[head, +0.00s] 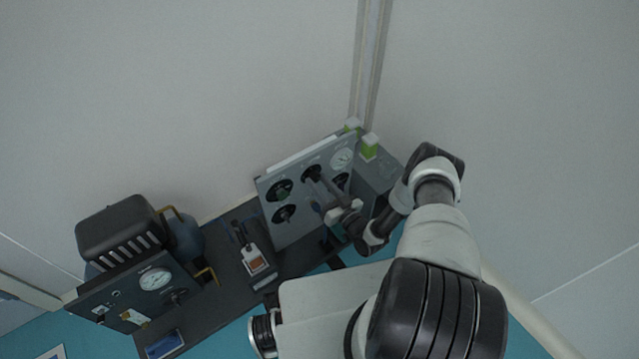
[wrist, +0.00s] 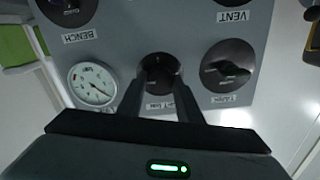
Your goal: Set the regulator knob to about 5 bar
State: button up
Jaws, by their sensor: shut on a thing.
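A grey panel (head: 298,222) stands upright, with several black knobs and a round white gauge (head: 342,158). My gripper (head: 316,182) reaches to its upper middle knob (head: 310,172). In the wrist view the panel is upside down. There my gripper (wrist: 160,88) has its two fingers on either side of the dark middle knob (wrist: 158,68), shut on it. The fingers partly cover the knob and its label. The gauge (wrist: 92,85) is left of the knob; its needle points to the lower right, and its numbers are too small to read.
A right-hand knob (wrist: 227,68) and knobs labelled BENCH and VENT sit close around the held knob. A black unit with its own gauge (head: 155,279) and a small knob stands at the left. A tool holder (head: 256,262) lies between. Green-and-white blocks (head: 369,147) sit behind the panel.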

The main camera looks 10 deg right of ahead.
jog(key=m, duration=1.2)
jog(key=shift+a+m, duration=0.1)
jog(key=shift+m, duration=0.3)
jog(key=m, duration=0.6)
jog(key=shift+r, duration=0.15)
jog(key=m, duration=0.7)
jog(key=shift+w, duration=0.1)
jog(key=o, duration=1)
jog(key=shift+o, duration=0.2)
jog(key=shift+s, duration=0.2)
